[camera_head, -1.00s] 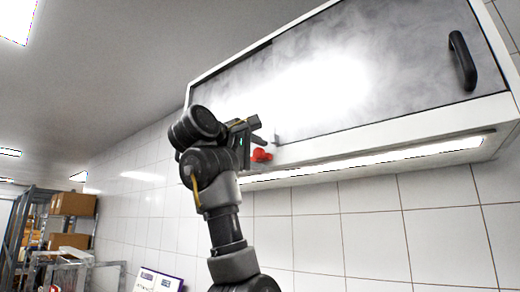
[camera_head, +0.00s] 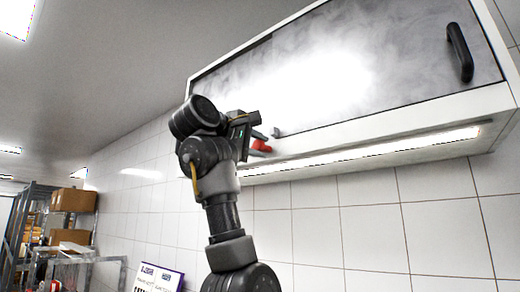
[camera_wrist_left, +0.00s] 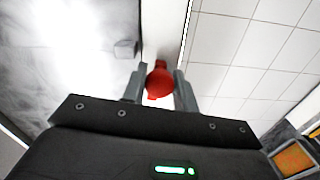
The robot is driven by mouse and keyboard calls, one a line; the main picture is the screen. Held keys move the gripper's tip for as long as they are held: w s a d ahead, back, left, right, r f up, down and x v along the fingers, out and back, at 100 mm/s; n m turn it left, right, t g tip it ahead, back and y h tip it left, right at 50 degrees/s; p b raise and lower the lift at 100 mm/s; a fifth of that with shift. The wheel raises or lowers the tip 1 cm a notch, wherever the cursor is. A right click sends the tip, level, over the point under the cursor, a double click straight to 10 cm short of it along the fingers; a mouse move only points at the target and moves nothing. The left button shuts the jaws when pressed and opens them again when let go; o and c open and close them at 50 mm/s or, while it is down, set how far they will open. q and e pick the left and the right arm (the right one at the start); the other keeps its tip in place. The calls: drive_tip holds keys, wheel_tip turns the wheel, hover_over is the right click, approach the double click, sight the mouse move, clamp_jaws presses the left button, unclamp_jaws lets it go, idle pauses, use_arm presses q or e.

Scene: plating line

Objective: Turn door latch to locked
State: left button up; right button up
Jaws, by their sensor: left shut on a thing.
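The red door latch (camera_head: 261,146) sits on the lower white frame of a wall cabinet, below the grey cabinet door (camera_head: 330,75). My left gripper (camera_head: 258,140) is at the latch. In the left wrist view the latch (camera_wrist_left: 160,80) lies between the two fingers of the left gripper (camera_wrist_left: 160,88), which are closed on it. A small grey bracket (camera_head: 277,132) is at the door's lower edge beside the latch; it also shows in the wrist view (camera_wrist_left: 125,49). Part of the latch is hidden behind the fingers. My right gripper is not in view.
A black door handle (camera_head: 460,53) is at the cabinet's right end. A light strip (camera_head: 370,155) runs under the cabinet. Shelving with boxes (camera_head: 72,200) stands at the far left, and a printed sign (camera_head: 158,278) is low on the wall.

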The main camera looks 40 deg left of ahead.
use_arm(q)
drive_tip(key=m+b, duration=0.2)
drive_tip(key=m, duration=0.1)
drive_tip(key=shift+f+m, duration=0.1)
drive_tip(key=shift+m, duration=0.2)
drive_tip(key=m+b, duration=0.2)
drive_tip(key=m, duration=0.2)
drive_tip(key=shift+s+a+m+b, duration=0.1)
drive_tip(key=shift+m+b, duration=0.2)
drive_tip(key=m+b, duration=0.1)
drive_tip(key=m, duration=0.3)
drive_tip(key=shift+b, duration=0.3)
drive_tip(key=shift+r+m+b, duration=0.2)
drive_tip(key=shift+m+b, duration=0.2)
drive_tip(key=shift+m, duration=1.8)
drive_tip(key=o, duration=0.9)
drive_tip(key=shift+f, duration=0.1)
